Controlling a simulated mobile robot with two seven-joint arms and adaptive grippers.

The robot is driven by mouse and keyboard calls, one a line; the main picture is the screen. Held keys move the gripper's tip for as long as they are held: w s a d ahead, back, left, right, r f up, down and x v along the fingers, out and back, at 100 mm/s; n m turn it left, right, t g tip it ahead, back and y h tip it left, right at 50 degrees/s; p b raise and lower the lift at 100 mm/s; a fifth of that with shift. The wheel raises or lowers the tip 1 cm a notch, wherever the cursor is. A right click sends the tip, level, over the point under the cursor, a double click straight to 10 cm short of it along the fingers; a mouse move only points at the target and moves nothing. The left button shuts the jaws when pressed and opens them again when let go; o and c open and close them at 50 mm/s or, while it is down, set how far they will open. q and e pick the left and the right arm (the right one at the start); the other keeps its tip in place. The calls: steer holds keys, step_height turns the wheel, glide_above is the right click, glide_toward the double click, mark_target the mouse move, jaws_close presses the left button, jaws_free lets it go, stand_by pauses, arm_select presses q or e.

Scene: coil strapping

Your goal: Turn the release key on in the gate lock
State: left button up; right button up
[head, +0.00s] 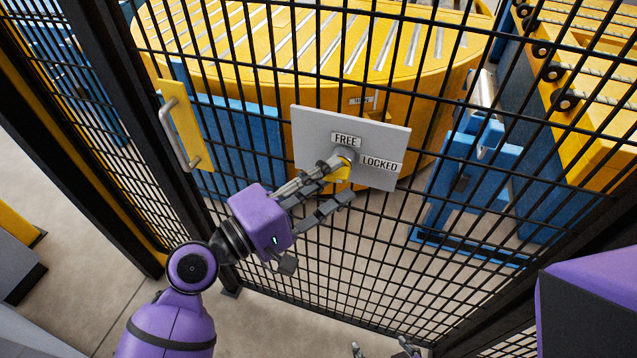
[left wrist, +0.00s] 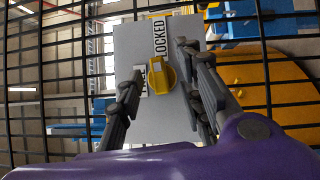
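A grey lock plate (head: 385,135) is on the mesh gate, with a FREE label (head: 346,140) and a LOCKED label (head: 381,164). The yellow release key (head: 344,170) sits in the plate, partly hidden by my left gripper (head: 347,180) in the head view. In the left wrist view the key (left wrist: 157,76) lies between the two spread fingers of my left gripper (left wrist: 161,60), with a gap visible on each side. Which label the key points to I cannot tell. Two grey fingertips of my right gripper (head: 383,348) show apart at the bottom edge of the head view.
The black mesh gate (head: 290,268) stands directly behind the plate. A grey pull handle on a yellow plate (head: 191,118) is to the left. Behind the mesh are a yellow round turntable (head: 300,45) and blue machine parts (head: 465,165).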

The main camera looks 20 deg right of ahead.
arm_select(q)
steer(key=c, duration=0.8)
jaws_close()
steer(key=shift+o, duration=0.8)
jaws_free()
jaws_close()
